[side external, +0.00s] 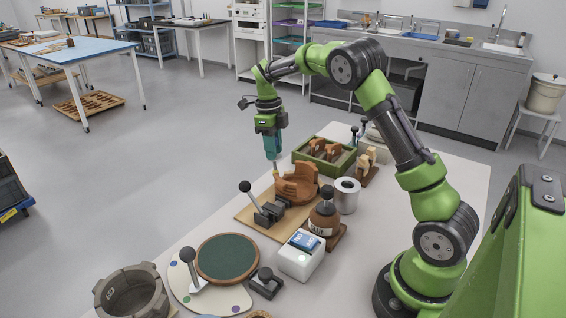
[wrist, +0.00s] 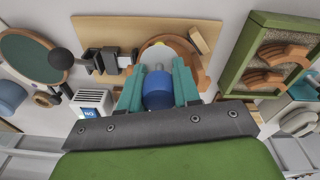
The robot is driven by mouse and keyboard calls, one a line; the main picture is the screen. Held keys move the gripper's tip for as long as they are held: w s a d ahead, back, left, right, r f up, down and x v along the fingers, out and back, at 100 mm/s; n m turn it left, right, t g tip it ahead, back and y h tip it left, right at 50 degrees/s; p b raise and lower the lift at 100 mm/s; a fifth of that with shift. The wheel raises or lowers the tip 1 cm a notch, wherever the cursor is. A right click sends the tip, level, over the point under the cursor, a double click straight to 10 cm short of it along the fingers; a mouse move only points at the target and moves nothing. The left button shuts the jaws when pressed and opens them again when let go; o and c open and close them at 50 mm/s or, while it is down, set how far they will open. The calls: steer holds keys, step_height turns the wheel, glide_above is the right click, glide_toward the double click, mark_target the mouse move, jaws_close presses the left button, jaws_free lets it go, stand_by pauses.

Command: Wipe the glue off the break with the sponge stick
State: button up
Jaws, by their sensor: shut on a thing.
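My gripper (side external: 271,150) points down over the wooden board, its teal fingers shut on the sponge stick. In the wrist view, the stick's blue handle (wrist: 158,92) sits between the fingertips. Its thin lower part (side external: 276,168) reaches down to the left side of the broken terracotta pot (side external: 298,186). The pot has a high wall on one side and a low broken edge. In the wrist view its curved rim (wrist: 192,62) shows beyond the fingers. I cannot tell whether the sponge touches the break, and no glue can be made out.
A black clamp (side external: 265,211) stands on the wooden board (side external: 243,213) beside the pot. A green tray (side external: 311,171) holds sherds behind it. A brown bottle (side external: 325,214), a metal can (side external: 346,196) and a white box (side external: 301,262) crowd the near right. A green round turntable (side external: 227,258) lies in front.

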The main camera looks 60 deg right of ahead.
steer(key=shift+w+d+r, duration=0.1)
steer(key=shift+w+r, duration=0.15)
steer(key=shift+r, duration=0.8)
steer(key=shift+w+a+r, duration=0.1)
steer(key=shift+w+r, duration=0.1)
steer(key=shift+r, duration=0.85)
steer(key=shift+w+d+r, duration=0.1)
steer(key=shift+w+r, duration=0.15)
steer(key=shift+r, duration=0.8)
